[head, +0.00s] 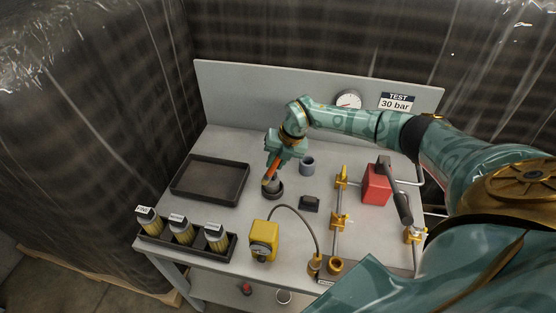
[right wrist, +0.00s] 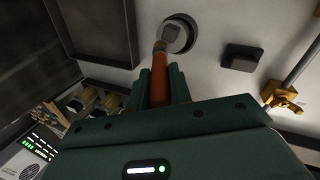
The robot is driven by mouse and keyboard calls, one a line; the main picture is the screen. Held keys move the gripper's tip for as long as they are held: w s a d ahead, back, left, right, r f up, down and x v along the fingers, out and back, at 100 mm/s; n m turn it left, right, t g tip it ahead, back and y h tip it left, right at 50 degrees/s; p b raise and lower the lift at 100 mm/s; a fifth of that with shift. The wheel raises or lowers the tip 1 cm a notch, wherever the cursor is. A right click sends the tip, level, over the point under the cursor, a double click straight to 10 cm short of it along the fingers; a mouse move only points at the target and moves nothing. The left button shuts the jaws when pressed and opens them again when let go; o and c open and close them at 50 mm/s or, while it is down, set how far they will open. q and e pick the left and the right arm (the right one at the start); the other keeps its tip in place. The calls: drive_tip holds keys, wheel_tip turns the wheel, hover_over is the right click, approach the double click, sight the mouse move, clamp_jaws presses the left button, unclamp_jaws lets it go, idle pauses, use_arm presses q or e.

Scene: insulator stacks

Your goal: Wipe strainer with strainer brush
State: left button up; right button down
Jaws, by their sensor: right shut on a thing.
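My right gripper (head: 278,157) is shut on the orange handle of the strainer brush (head: 271,174). In the right wrist view the orange handle (right wrist: 159,78) runs up between the fingers toward a round grey piece (right wrist: 180,36). In the head view the brush's lower end is at a small dark round holder (head: 273,194) with a grey piece in it, probably the strainer. I cannot tell whether the brush touches it. My left gripper is not in view.
A grey cup (head: 307,166) stands right of the gripper. A dark tray (head: 243,194) lies left. A rack with labelled bottles (head: 183,231), a yellow box (head: 265,238), a black block (head: 309,204), brass-fitted pipework (head: 337,217) and a red box (head: 376,185) surround the work spot.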

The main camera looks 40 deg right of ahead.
drive_tip(key=shift+r+p, duration=2.55)
drive_tip(key=shift+r, duration=0.45)
wheel_tip(320, 180, up, 3)
drive_tip(key=p, duration=0.2)
drive_tip(key=shift+r+p, duration=0.1)
drive_tip(key=shift+p, duration=0.3)
